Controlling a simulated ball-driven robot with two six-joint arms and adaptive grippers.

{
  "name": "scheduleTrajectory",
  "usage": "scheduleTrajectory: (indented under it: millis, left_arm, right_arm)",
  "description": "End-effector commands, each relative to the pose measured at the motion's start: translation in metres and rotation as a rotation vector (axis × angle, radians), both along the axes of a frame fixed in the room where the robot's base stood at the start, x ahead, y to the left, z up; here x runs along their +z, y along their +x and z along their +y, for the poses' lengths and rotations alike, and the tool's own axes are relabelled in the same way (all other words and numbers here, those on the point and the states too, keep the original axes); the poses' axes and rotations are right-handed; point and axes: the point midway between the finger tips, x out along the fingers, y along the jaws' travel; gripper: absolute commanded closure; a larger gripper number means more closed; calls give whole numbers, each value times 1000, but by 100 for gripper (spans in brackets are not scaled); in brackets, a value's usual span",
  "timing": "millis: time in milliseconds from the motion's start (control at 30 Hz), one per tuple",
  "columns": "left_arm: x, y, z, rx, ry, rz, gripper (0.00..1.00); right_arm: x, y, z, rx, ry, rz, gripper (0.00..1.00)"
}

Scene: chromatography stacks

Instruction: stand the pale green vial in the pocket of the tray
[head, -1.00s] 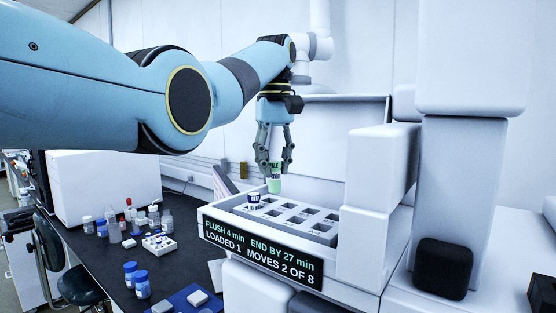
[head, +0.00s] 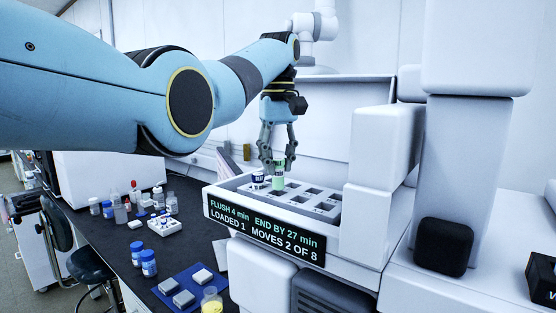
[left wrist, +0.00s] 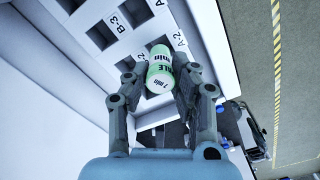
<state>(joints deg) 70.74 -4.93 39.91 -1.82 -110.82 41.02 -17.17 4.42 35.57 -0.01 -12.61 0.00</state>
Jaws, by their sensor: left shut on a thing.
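The pale green vial (head: 278,182) has a white cap and is held at the tray, its lower end at or just above the pockets; I cannot tell whether it is inside one. My left gripper (head: 277,167) is shut on it from above. In the left wrist view the vial (left wrist: 161,68) shows between the fingers of the gripper (left wrist: 155,88), beside the label A-2. The tray (head: 318,216) has rows of square pockets, and its labels B-3 and A-2 show in the left wrist view. My right gripper is not in view.
A dark-capped vial (head: 258,178) stands in the tray just left of the held vial. A display (head: 262,234) is on the tray's front. Bottles and a small white rack (head: 165,226) stand on the dark bench at left. White machine blocks (head: 372,148) rise to the right.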

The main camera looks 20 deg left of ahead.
Motion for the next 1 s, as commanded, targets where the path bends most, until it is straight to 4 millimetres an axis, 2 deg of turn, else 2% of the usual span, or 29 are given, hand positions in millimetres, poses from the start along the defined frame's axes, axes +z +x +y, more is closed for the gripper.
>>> scheduleTrajectory:
  millis: [467,1000]
  left_arm:
    - [-1,-1,0,0,0,0,100]
    - [-20,0,0,0,0,0,100]
  right_arm:
    - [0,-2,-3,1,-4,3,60]
    - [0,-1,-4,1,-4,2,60]
